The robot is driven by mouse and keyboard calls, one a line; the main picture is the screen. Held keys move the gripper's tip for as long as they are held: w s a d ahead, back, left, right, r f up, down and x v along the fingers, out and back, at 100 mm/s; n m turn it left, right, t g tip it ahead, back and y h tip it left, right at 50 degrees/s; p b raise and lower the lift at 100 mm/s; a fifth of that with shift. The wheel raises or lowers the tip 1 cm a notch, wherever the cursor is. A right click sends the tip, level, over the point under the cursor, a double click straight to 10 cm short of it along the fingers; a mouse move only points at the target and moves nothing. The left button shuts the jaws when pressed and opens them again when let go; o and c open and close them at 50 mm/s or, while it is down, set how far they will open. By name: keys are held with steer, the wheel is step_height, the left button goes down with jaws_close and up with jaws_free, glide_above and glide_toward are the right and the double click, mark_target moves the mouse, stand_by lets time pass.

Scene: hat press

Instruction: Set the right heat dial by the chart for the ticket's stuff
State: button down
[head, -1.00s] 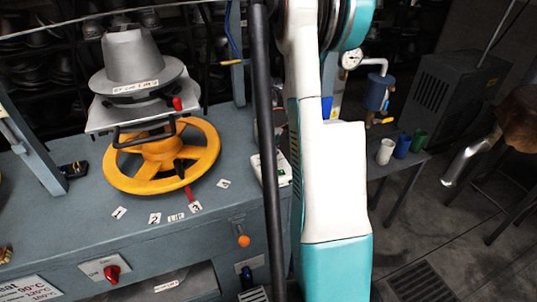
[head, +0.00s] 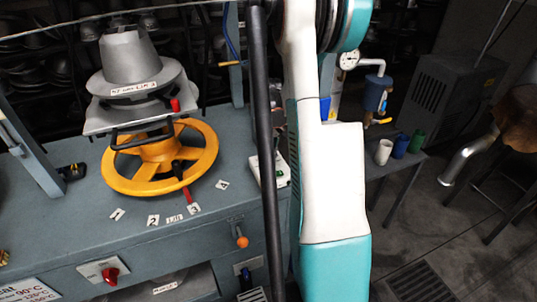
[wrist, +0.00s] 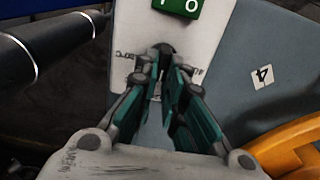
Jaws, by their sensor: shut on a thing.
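In the wrist view my gripper (wrist: 163,68) is shut on a small dark knob (wrist: 162,49) on a white panel (wrist: 205,50). A green display (wrist: 178,5) sits just beyond the knob, cut by the top edge. The fingers hide much of the knob and its marks. In the head view the white box (head: 282,172) shows partly behind my arm; my gripper is not visible there. A red dial (head: 111,274) sits on a white plate at the bench front. A white sheet (head: 28,290) with temperatures, including 90°C, is cut off at lower left. I cannot identify the ticket.
A yellow handwheel (head: 125,178) stands on the grey bench (head: 70,225), with numbered tags around it and a grey hat form (head: 128,58) above. It also edges into the wrist view (wrist: 290,150). Several cups stand on a side table (head: 400,165) at right.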

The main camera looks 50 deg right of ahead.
steer(key=c, duration=1.7)
jaws_free()
step_height(320, 180, up, 12)
